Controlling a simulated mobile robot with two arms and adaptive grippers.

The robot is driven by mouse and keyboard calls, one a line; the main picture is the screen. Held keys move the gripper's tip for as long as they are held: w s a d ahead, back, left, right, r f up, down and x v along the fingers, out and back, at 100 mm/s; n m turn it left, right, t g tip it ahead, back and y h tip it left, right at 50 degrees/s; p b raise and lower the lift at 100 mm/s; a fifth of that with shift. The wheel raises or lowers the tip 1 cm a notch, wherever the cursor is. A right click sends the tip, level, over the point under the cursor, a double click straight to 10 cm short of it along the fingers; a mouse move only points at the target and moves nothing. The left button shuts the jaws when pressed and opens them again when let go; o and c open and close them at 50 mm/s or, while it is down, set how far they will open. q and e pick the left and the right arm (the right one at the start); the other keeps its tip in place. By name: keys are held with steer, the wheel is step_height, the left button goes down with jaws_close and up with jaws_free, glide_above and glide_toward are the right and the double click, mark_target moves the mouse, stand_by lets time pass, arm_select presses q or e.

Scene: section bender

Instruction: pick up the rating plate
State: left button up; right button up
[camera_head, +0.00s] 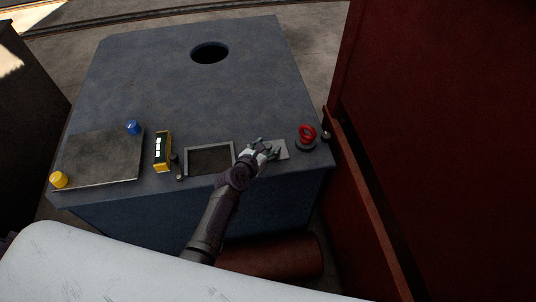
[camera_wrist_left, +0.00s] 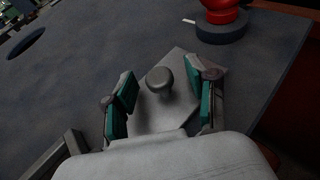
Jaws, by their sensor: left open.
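The rating plate looks to be the light grey square plate (camera_head: 282,150) lying flat near the right front corner of the blue-grey bench top. In the left wrist view the plate (camera_wrist_left: 180,65) carries a rounded grey knob (camera_wrist_left: 160,80). My left gripper (camera_head: 267,151) is over the plate's left part in the head view. In the left wrist view my left gripper (camera_wrist_left: 164,98) is open, with one green-padded finger on each side of the knob and a gap to both. Whether the fingers touch the plate I cannot tell. My right gripper is not in view.
A red ring-shaped part on a dark round base (camera_head: 306,143) stands just right of the plate. A square-framed recess (camera_head: 209,174) lies to the left, then a yellow device (camera_head: 162,151) and a dark flat panel (camera_head: 100,158). A tall red wall (camera_head: 430,130) borders the bench's right side. The bench's middle is clear.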

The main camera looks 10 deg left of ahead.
arm_select(q)
steer(key=shift+w+d+f, duration=0.1)
steer(key=shift+w+f, duration=0.2)
steer(key=shift+w, duration=0.2)
steer(key=shift+r, duration=0.1)
steer(key=shift+s, duration=0.1)
jaws_close()
steer(key=shift+r, duration=0.1)
